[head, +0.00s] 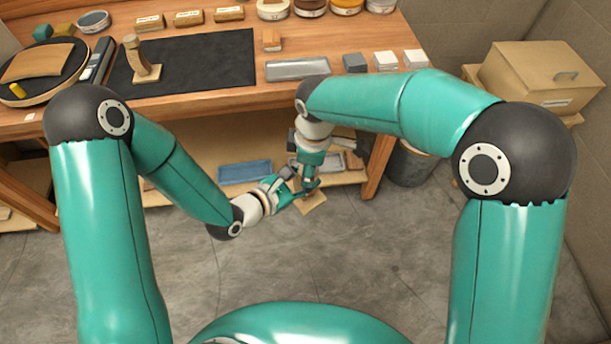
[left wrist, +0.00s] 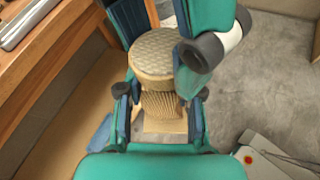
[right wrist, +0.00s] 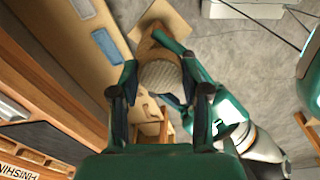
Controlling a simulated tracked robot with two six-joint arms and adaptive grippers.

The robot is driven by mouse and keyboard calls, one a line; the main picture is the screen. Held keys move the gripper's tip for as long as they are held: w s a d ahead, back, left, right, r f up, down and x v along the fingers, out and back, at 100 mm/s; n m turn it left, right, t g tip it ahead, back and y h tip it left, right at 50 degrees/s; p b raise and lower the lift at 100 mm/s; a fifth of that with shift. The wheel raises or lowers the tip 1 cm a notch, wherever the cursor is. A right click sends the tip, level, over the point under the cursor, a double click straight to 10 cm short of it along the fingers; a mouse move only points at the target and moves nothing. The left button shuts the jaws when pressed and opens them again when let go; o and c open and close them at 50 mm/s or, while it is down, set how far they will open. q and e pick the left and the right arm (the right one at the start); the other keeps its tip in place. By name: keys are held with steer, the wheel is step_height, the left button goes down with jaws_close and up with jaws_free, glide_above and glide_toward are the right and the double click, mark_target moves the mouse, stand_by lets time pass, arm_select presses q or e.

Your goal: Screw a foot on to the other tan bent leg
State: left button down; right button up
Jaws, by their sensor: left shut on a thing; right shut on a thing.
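A tan bent leg shows in the left wrist view with a ribbed upper part (left wrist: 162,108) and a flat tan end (left wrist: 165,128) below. My left gripper (head: 298,194) is shut on this leg from the side. A round foot with a cross-hatched top (left wrist: 152,50) sits in line at the leg's end; it also shows in the right wrist view (right wrist: 160,76). My right gripper (head: 311,183) is shut on the foot from above. The joint between foot and leg is mostly hidden by fingers. Another tan bent piece (head: 141,60) stands on the dark mat.
The workbench (head: 215,110) holds the black mat (head: 205,62), a grey tray (head: 297,69), small blocks and round tins. Below is a shelf with a blue tray (head: 245,171). A bin (head: 411,165) and a cardboard box (head: 540,75) stand right. The near floor is clear.

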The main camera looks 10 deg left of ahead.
steer(key=m, duration=1)
steer(key=o, duration=1.3)
steer(key=shift+s+d+r, duration=0.1)
steer(key=shift+s+r, duration=0.05)
steer(key=shift+r, duration=2.1)
